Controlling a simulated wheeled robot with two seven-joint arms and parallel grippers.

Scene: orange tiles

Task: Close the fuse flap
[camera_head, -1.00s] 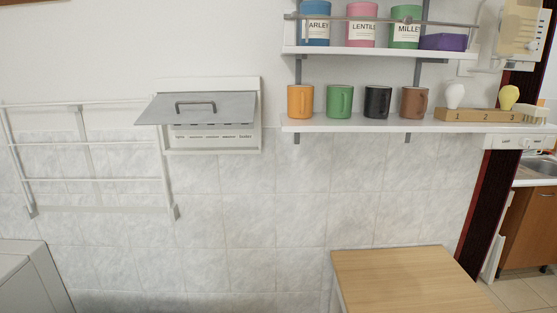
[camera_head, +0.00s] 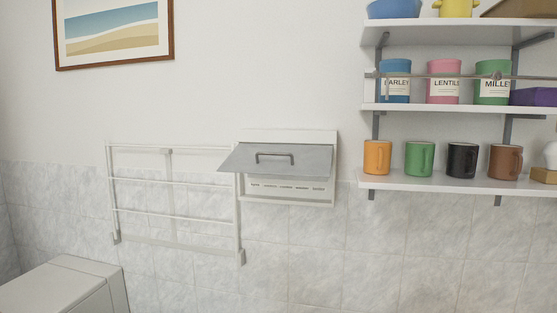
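The fuse flap (camera_head: 292,162) is a grey panel with a dark bar handle (camera_head: 274,157). It is hinged along its top on a white fuse box (camera_head: 289,201) on the wall, near the middle of the head view. The flap stands raised and tilted outward, so it is open. A strip with a row of small dark marks (camera_head: 286,187) shows below it. Neither of my grippers is in view.
A white wall rack (camera_head: 174,184) hangs just left of the box. White shelves (camera_head: 425,184) with mugs and canisters are on the right. A pale cabinet (camera_head: 65,287) stands at the lower left. The wall below the box is clear.

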